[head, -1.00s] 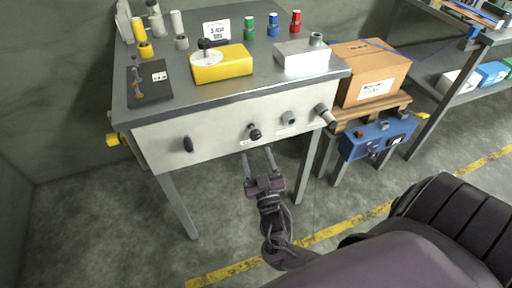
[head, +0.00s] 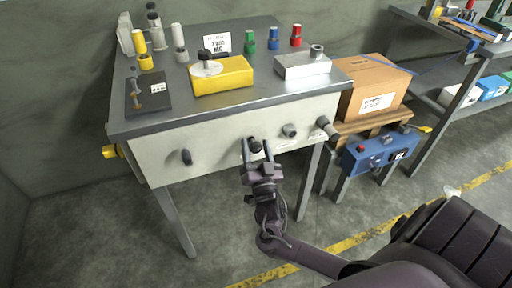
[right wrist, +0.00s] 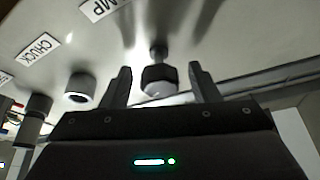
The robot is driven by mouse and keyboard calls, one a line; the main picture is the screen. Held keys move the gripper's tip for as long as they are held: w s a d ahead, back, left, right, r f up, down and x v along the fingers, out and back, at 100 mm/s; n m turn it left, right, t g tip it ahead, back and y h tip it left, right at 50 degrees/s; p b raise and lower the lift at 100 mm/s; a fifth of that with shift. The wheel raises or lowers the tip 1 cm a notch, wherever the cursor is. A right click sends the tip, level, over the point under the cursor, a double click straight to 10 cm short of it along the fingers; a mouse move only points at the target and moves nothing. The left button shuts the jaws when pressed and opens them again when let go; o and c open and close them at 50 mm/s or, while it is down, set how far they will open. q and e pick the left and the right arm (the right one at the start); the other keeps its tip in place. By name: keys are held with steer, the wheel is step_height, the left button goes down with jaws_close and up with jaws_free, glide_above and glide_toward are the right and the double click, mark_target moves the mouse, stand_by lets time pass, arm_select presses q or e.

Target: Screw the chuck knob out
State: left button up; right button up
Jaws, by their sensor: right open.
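The pale front panel (head: 225,141) of the bench carries several knobs. A black faceted knob (head: 255,146) on a short stem sits near its middle; it also shows in the right wrist view (right wrist: 159,80), lined up between my fingers. My right gripper (head: 257,152) is open just in front of it, fingers to either side; contact cannot be told. A label reading CHUCK (right wrist: 38,48) lies nearest a grey round knob (right wrist: 78,88), left of my fingers in the wrist view. That knob shows right of the black one in the head view (head: 289,131). My left gripper is out of view.
A dark knob (head: 187,157) and a grey cylindrical handle (head: 328,129) flank the panel. A label ending in MP (right wrist: 105,8) is near the black knob. A blue box (head: 380,153) and a carton (head: 374,88) stand right. The floor before the bench is open.

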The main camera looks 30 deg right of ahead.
steer(key=c, duration=1)
steer(key=shift+o, duration=0.2)
steer(key=shift+n, duration=0.3)
